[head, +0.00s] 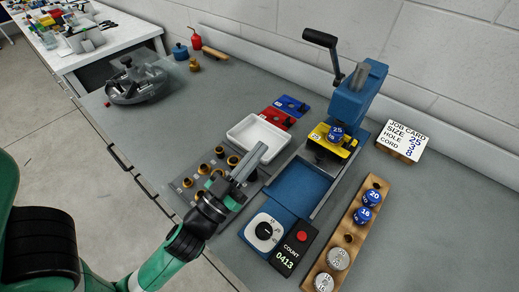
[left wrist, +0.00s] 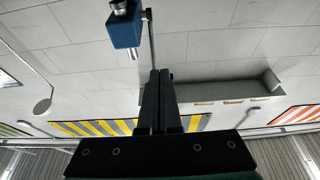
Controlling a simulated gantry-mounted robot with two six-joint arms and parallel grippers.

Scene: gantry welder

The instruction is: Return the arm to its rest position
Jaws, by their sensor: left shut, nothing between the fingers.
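My left arm reaches in from the lower left in the head view, green with a dark wrist. My left gripper (head: 260,152) is shut and empty, its fingers pointing up and right in the picture, overlapping the near edge of the white tray (head: 245,127). In the left wrist view the gripper (left wrist: 157,74) shows its two dark fingers together, with nothing between them. They point toward the wall, and a blue part of the press (left wrist: 125,28) shows beyond them. My right gripper is not in view.
A blue lever press (head: 357,100) stands right of the gripper, holding a blue die over a yellow plate. A grey board (head: 180,186) with several brass rings lies under the gripper. A dial box (head: 264,232), counter (head: 291,250) and wooden die rack (head: 348,238) stand nearby.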

